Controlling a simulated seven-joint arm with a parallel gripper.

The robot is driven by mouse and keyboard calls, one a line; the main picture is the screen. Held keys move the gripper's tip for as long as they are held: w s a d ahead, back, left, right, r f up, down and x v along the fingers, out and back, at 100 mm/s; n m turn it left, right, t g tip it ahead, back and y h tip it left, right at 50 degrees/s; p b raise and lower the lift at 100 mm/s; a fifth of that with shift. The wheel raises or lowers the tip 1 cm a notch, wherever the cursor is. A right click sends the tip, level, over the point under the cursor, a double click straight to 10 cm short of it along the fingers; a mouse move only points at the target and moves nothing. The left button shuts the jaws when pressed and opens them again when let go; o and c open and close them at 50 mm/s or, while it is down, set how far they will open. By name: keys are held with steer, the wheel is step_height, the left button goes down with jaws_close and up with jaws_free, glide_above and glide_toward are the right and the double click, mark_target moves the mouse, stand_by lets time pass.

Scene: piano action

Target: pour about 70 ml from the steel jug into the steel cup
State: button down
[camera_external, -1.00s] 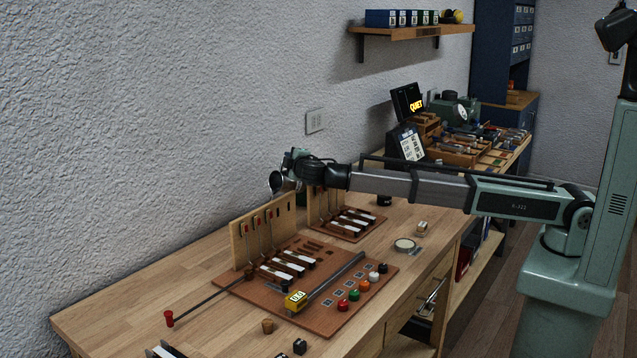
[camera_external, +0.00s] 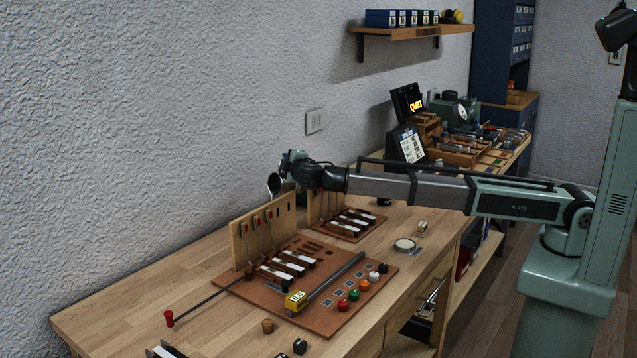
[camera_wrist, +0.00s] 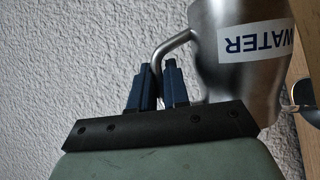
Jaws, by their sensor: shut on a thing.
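The steel jug (camera_external: 280,186) is in the air above the upright wooden board near the wall. It looks tilted, with its dark mouth toward the left. In the wrist view the jug (camera_wrist: 240,65) fills the upper right, with an upside-down "WATER" label. My gripper (camera_external: 292,172) also shows in the wrist view (camera_wrist: 158,85), where its blue fingers are shut on the jug's bent handle. I cannot make out the steel cup in either view; a small dark round object at the wrist view's right edge is cut off. No stream of water is discernible.
An upright wooden board (camera_external: 240,245) with hanging parts stands below the jug. The brown base board (camera_external: 330,318) carries key pieces, a ruler-like bar and coloured buttons. A second similar set (camera_external: 348,224) stands behind. The wall is close behind the jug. The front left of the bench is fairly clear.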

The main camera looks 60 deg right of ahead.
steer(key=shift+a+n, duration=0.3)
stand_by(0.4)
steer(key=d+m, duration=0.2)
steer(key=d, duration=0.1)
steer(key=s+d+y, duration=0.1)
steer(key=shift+d+r+m+g, duration=0.2)
steer(key=shift+r+m+g, duration=0.1)
steer(key=shift+r+m, duration=0.1)
steer(key=shift+d+f+m+y, duration=0.15)
steer(key=shift+d+m+y, duration=0.7)
steer(key=shift+m, duration=0.55)
steer(key=shift+d, duration=0.15)
steer(key=s+d+f+m+y, duration=0.1)
steer(key=d+f+m+y, duration=0.2)
steer(key=d+m, duration=0.3)
steer(key=shift+d+y+b, duration=0.4)
steer(key=shift+d+y, duration=0.05)
stand_by(0.5)
steer(key=shift+s+g, duration=0.1)
steer(key=shift+g, duration=0.2)
stand_by(0.9)
